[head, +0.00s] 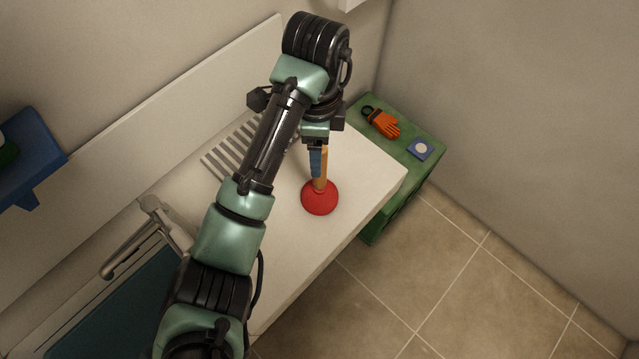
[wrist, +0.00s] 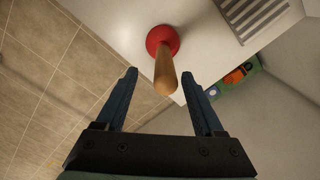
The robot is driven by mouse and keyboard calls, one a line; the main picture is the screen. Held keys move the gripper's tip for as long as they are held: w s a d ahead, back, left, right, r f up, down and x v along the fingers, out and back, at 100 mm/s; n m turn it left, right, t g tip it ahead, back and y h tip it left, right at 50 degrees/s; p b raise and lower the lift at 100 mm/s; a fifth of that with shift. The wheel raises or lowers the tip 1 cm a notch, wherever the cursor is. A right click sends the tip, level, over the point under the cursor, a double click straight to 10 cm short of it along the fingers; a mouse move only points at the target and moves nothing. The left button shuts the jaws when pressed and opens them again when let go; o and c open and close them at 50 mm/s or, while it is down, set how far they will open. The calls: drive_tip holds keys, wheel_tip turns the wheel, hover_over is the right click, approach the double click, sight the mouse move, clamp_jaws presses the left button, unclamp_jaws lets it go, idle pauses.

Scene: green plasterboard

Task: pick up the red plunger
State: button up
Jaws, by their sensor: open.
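The red plunger (head: 319,198) stands upright on the white counter, its red cup down and its wooden handle pointing up. In the head view my gripper (head: 317,165) is above the cup, at the handle, and hides part of it. In the wrist view the plunger's wooden handle (wrist: 165,75) points toward my gripper (wrist: 165,80). The two blue fingers are open, with the handle's end between or just beyond their tips. I cannot tell whether a finger touches the handle.
A green cabinet (head: 425,172) beside the counter (head: 377,172) holds an orange glove (head: 383,123) and a blue square item (head: 420,149). A faucet (head: 165,222) and sink are at the lower left. A blue shelf (head: 32,155) is on the left wall. Tiled floor lies open at right.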

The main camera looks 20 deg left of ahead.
drive_tip(key=f, duration=0.3)
drive_tip(key=f+b, duration=0.1)
drive_tip(key=f, duration=0.1)
drive_tip(key=shift+w, duration=0.4)
clamp_jaws()
